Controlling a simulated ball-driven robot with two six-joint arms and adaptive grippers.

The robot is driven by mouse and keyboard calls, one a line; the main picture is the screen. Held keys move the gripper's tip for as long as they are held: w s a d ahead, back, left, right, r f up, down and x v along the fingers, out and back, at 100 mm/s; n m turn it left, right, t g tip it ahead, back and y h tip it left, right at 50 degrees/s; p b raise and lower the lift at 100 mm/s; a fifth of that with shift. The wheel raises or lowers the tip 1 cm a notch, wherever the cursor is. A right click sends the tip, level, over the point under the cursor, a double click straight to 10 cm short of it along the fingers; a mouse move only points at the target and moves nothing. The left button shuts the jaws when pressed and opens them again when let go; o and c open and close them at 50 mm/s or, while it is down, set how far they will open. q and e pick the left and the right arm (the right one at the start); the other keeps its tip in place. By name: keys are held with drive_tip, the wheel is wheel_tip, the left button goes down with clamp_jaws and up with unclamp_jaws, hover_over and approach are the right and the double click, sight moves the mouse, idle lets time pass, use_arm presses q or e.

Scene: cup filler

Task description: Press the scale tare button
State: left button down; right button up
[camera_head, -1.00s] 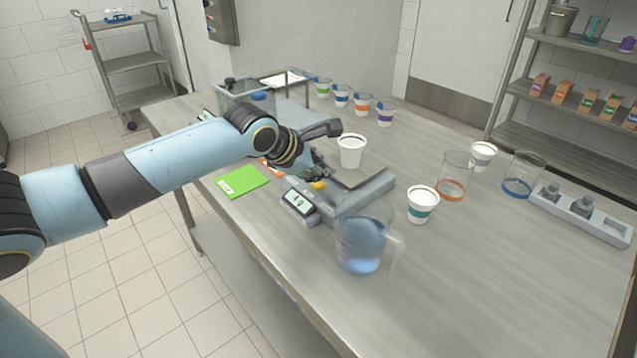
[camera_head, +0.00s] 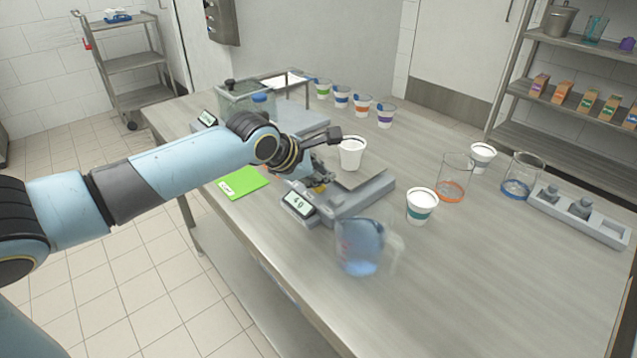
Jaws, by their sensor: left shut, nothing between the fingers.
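The scale (camera_head: 352,204) is a grey unit on the steel table with a small lit display (camera_head: 297,203) at its near left corner. A small yellow button (camera_head: 320,188) shows beside the display, partly hidden by my gripper. My left gripper (camera_head: 322,181) is shut and empty, pointing down right at the button. I cannot tell whether it touches it. A white cup (camera_head: 351,153) stands just behind the gripper, by the far side of the scale. My right gripper is not in view.
A jug of blue liquid (camera_head: 360,249) stands close in front of the scale. A teal-banded cup (camera_head: 421,207) and clear beakers (camera_head: 454,179) stand to the right. A green card (camera_head: 242,182) lies left of the scale. The table's front right is clear.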

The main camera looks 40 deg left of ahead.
sight(321, 187)
use_arm(q)
drive_tip(key=shift+f, duration=0.5)
idle(0.6)
drive_tip(key=shift+r+p, duration=0.95)
drive_tip(key=shift+p, duration=0.5)
wheel_tip(321, 187, up, 5)
drive_tip(key=p, duration=0.7)
drive_tip(key=shift+r, duration=0.1)
